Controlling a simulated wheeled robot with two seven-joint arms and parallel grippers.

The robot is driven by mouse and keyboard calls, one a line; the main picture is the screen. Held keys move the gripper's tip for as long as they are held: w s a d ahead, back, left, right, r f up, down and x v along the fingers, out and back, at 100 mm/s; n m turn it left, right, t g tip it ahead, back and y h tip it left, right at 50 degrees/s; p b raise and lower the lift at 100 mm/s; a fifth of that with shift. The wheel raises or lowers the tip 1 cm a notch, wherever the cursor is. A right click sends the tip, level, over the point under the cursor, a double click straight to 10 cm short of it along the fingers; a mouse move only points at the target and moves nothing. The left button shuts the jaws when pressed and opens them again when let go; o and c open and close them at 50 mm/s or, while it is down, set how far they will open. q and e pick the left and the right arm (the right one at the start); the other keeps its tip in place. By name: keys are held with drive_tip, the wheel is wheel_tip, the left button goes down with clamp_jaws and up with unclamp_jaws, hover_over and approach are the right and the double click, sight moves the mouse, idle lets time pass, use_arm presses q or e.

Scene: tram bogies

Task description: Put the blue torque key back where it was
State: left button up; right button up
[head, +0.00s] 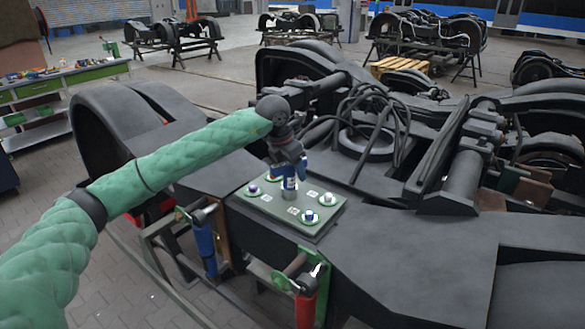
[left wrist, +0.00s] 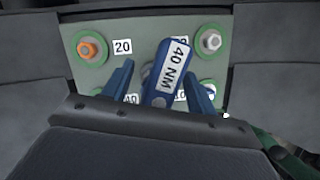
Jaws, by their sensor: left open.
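A blue torque key (left wrist: 172,72) with a white "40 NM" label stands tilted between the fingers of my left gripper (left wrist: 158,68) in the left wrist view. The fingers are apart, one on each side of it. In the head view my left gripper (head: 289,168) is over the grey-green plate (head: 270,212), and the key (head: 290,184) shows beneath it with its lower end at the plate. Whether a finger touches the key cannot be told. Another blue-handled tool (head: 205,246) with a dark head hangs at the near side of the frame. My right gripper is not in view.
The plate bears bolts with green rings, one orange (left wrist: 88,48) and one silver (left wrist: 211,41). A red-handled tool (head: 306,308) hangs in a green holder (head: 283,279). Dark cables (head: 375,110) and bogie parts rise behind the plate. A green workbench (head: 65,80) stands far left.

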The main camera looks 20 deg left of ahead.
use_arm(q)
drive_tip(key=shift+r, duration=0.15)
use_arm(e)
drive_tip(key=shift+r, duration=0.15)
use_arm(q)
drive_tip(key=shift+a+r, duration=0.1)
drive_tip(key=shift+r, duration=0.05)
drive_tip(key=b+v, duration=0.3)
drive_tip(key=v, duration=0.2)
drive_tip(key=shift+r, duration=0.15)
drive_tip(key=b+v, duration=0.1)
drive_tip(key=v, duration=0.3)
drive_tip(key=shift+s+r, duration=0.15)
drive_tip(key=shift+r, duration=0.25)
drive_tip(key=shift+s+a+r+b, duration=0.15)
drive_tip(key=shift+r+b, duration=0.25)
drive_tip(key=shift+r, duration=0.3)
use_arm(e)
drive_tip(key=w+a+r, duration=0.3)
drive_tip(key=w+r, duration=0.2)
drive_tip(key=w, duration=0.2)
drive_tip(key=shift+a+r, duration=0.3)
